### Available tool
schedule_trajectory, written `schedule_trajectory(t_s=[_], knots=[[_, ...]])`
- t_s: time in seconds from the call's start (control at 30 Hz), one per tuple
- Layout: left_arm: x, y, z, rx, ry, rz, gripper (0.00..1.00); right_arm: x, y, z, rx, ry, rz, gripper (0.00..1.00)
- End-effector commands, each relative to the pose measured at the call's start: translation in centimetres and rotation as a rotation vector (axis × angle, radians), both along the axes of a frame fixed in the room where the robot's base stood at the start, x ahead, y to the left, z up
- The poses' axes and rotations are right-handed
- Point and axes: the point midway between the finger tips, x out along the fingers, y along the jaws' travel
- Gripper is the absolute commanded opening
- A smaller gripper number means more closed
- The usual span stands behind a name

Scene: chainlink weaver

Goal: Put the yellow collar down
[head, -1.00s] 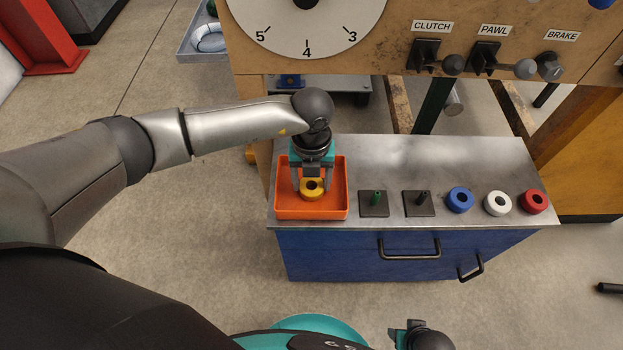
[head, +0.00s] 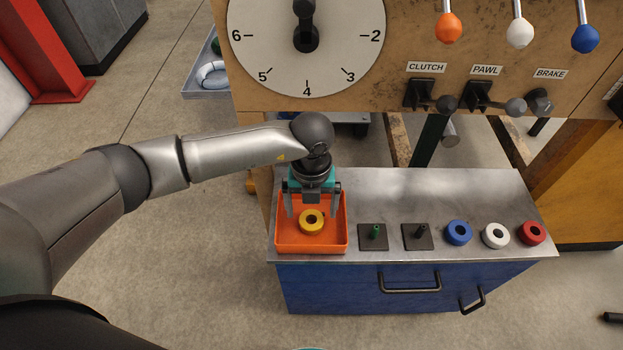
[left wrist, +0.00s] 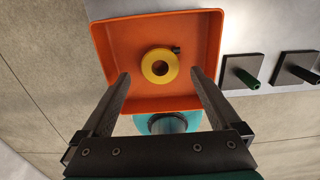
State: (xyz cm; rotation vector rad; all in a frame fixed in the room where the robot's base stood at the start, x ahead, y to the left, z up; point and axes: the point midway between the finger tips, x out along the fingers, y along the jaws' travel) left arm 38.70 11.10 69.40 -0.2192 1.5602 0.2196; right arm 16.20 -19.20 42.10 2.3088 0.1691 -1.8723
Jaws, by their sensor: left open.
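The yellow collar (head: 311,222) lies flat in the orange tray (head: 283,246) at the left end of the metal bench top. My left gripper (head: 313,214) is open above the tray, its fingers apart on either side of the collar and not touching it. In the left wrist view the collar (left wrist: 160,67) shows on the tray floor beyond the open, empty fingers (left wrist: 160,76), with a small dark knob at its edge. My right gripper is not in view.
Right of the tray stand a plate with a green peg (head: 374,235) and one with a dark peg (head: 419,235). Then come a blue collar (head: 459,232), a white one (head: 495,235) and a red one (head: 532,232). A panel with a dial (head: 345,28) and levers rises behind.

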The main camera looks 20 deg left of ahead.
Motion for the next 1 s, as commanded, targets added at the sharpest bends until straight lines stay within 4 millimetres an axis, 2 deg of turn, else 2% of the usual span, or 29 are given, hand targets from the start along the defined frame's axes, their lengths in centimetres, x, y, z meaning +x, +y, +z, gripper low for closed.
schedule_trajectory(t_s=[0.03,0.6,0.8,1.0], knots=[[0.1,0.0,0.9,-0.001,-0.002,0.000,0.97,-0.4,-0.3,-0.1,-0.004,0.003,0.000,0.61],[0.0,0.0,7.8,-0.001,-0.001,0.001,0.97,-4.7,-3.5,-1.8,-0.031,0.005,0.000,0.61],[0.0,0.0,9.0,0.000,-0.002,0.000,0.97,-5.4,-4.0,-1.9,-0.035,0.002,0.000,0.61],[0.0,0.0,9.2,0.000,-0.001,0.000,0.97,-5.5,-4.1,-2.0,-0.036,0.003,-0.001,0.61]])
